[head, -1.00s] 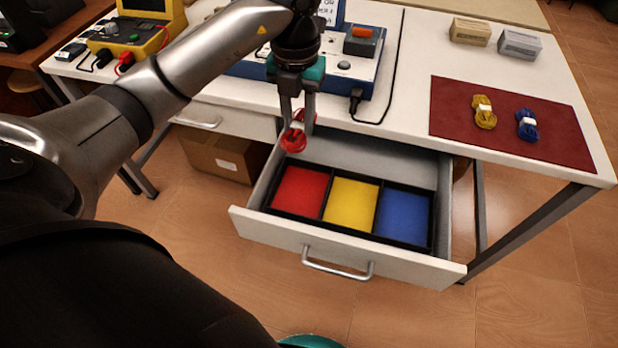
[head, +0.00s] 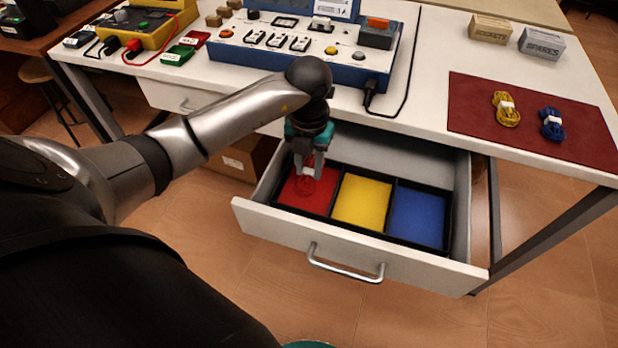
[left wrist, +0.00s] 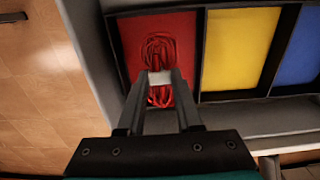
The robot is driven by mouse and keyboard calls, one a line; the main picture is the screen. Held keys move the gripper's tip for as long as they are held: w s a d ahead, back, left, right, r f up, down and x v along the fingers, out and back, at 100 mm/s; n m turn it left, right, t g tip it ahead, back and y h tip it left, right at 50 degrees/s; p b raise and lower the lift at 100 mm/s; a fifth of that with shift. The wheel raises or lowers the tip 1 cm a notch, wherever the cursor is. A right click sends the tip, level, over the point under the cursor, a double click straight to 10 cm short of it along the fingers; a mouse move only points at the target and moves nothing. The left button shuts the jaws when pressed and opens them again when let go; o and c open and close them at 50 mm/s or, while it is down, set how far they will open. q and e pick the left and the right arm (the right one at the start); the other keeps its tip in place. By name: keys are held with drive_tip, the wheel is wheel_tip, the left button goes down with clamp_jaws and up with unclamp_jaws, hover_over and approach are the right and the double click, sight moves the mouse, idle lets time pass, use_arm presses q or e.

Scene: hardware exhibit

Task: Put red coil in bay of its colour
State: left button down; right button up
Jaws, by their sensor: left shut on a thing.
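The red coil (head: 303,185) with a white band is low in or just over the red bay (head: 318,201) of the open drawer. My left gripper (head: 308,174) points down and is shut on the coil's white band. In the left wrist view the coil (left wrist: 160,50) lies between and beyond the fingertips (left wrist: 160,78), against the red bay floor (left wrist: 128,40). I cannot tell whether the coil touches the floor. The yellow bay (head: 362,203) and blue bay (head: 417,216) beside it are empty. My right gripper is not in view.
The drawer (head: 350,258) stands pulled out below the white table (head: 425,95). A yellow coil (head: 506,110) and a blue coil (head: 552,125) lie on a dark red mat (head: 475,123). A blue instrument panel (head: 345,68) stands behind the drawer.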

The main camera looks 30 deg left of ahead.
sight(309, 171)
use_arm(q)
drive_tip(key=shift+f+b, duration=0.55)
drive_tip(key=shift+f, duration=1.3)
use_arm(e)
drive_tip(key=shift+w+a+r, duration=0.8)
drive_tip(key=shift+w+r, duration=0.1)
use_arm(q)
drive_tip(key=shift+f, duration=0.2)
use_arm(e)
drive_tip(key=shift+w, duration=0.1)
use_arm(q)
drive_tip(key=c, duration=0.6)
unclamp_jaws()
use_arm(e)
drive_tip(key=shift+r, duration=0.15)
use_arm(q)
drive_tip(key=shift+r, duration=0.1)
drive_tip(key=shift+r, duration=0.45)
wheel_tip(309, 171, up, 10)
drive_tip(key=p, duration=0.3)
drive_tip(key=shift+p, duration=0.4)
drive_tip(key=shift+r, duration=0.65)
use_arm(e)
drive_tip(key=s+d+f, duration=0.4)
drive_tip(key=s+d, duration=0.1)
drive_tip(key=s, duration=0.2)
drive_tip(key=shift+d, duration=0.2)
